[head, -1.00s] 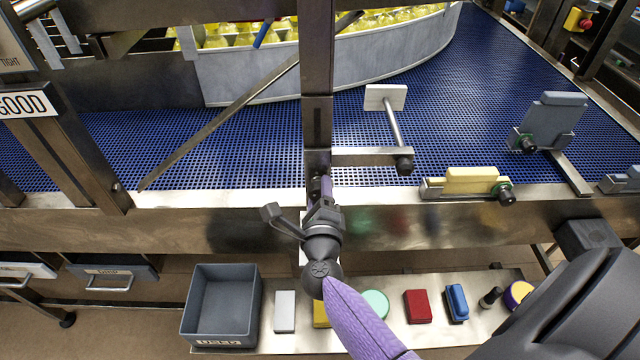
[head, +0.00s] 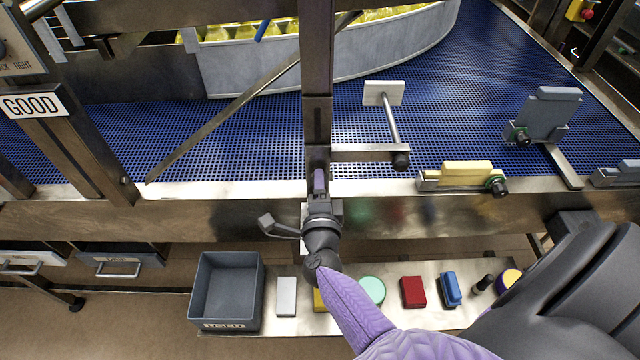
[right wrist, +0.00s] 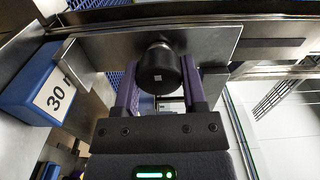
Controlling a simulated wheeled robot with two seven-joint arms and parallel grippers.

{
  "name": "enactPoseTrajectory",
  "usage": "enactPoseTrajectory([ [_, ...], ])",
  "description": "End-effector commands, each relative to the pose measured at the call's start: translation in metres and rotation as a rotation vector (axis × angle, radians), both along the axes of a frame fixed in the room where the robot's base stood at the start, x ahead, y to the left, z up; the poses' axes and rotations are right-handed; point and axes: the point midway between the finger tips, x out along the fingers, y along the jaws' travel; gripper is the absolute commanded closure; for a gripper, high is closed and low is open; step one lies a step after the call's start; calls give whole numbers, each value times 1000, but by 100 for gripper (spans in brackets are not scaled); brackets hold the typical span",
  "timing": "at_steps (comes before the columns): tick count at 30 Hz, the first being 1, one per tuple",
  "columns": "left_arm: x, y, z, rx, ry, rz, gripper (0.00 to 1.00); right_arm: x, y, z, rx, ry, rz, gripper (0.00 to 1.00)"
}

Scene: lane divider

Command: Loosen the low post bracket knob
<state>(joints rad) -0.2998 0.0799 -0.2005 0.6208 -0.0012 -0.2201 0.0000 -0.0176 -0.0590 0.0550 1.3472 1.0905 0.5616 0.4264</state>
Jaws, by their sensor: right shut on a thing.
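The black knob (right wrist: 159,70) of the post bracket sits between the two purple fingers of my right gripper (right wrist: 160,92) in the right wrist view. The fingers are shut on its sides. A metal plate (right wrist: 210,45) lies behind the knob. In the head view my right gripper (head: 319,182) is at the foot of the upright metal post (head: 317,80), by the conveyor's near edge. The knob is hidden there by the gripper. A blue block marked 30 (right wrist: 45,95) is at the left in the wrist view. My left gripper is not in view.
The blue conveyor (head: 240,135) lies behind. Below are a grey bin (head: 226,323) and a shelf with a red block (head: 413,292) and other small items.

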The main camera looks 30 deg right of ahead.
Motion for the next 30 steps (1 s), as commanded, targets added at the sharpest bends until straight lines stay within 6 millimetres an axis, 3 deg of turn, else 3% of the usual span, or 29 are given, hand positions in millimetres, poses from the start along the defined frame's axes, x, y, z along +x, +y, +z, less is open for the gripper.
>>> enactPoseTrajectory([
  [12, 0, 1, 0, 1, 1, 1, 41, 1, -1, 2, -7, -3, -3, 100],
  [13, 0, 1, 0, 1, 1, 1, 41, 1, -1, 2, -7, -3, -2, 44],
  [18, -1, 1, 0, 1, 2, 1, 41, 1, 0, 2, -6, -1, -2, 10],
  [26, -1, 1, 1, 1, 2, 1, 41, 0, 0, 1, -5, 2, -1, 10],
  [30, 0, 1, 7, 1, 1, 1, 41, -15, 9, 2, -4, 3, 0, 10],
])
